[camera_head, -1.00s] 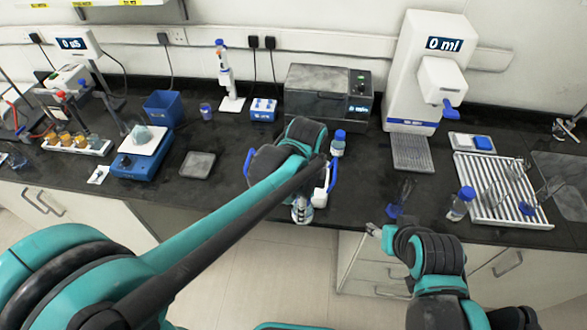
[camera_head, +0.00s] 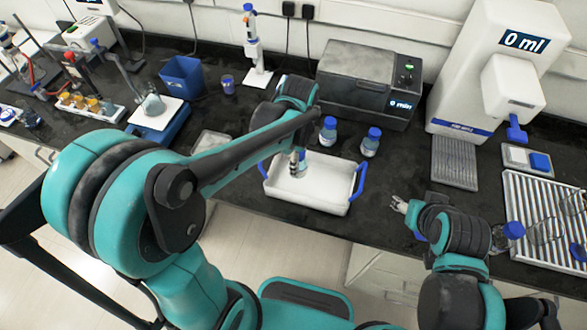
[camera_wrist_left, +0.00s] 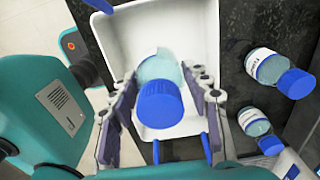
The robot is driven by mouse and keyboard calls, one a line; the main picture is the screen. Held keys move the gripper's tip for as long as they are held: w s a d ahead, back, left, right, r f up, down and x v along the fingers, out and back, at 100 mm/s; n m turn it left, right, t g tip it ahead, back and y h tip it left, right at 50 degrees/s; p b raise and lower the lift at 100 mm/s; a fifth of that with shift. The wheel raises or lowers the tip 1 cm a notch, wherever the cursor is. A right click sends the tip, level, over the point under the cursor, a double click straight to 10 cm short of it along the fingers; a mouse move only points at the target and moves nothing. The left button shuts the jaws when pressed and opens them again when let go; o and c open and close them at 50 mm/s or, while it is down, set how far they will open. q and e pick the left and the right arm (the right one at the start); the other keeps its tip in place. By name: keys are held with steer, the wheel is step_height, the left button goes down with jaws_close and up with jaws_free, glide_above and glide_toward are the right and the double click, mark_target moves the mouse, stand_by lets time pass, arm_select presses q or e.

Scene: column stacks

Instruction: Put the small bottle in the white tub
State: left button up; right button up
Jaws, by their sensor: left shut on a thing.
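The white tub (camera_head: 334,191) with blue handles stands near the front edge of the black bench. My left gripper (camera_head: 297,158) is over the tub's back left part. It is shut on the small bottle (camera_head: 300,169), which is mostly hidden by the gripper in the head view. In the left wrist view the bottle's blue cap (camera_wrist_left: 160,103) shows between the fingers (camera_wrist_left: 162,92), with the tub (camera_wrist_left: 120,35) behind it. I cannot tell whether the bottle touches the tub floor. My right gripper (camera_head: 399,204) is right of the tub, its jaws too small to read.
Two blue-capped bottles (camera_head: 328,131) (camera_head: 371,142) stand behind the tub, before a grey box-shaped device (camera_head: 365,85). A white dispenser (camera_head: 490,75) stands at the right. A blue bin (camera_head: 183,78) and a pipette stand (camera_head: 256,75) are at the back left.

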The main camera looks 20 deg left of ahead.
arm_select(q)
steer(key=shift+w+a+f, duration=0.3)
steer(key=shift+a+f, duration=0.3)
steer(key=shift+a, duration=0.25)
steer(key=shift+f, duration=0.2)
step_height(320, 180, down, 4)
steer(key=shift+r+b, duration=0.1)
steer(key=shift+b, duration=0.8)
steer(key=shift+r, duration=0.1)
steer(key=o, duration=0.9)
steer(key=shift+f, duration=0.2)
steer(key=o, duration=0.4)
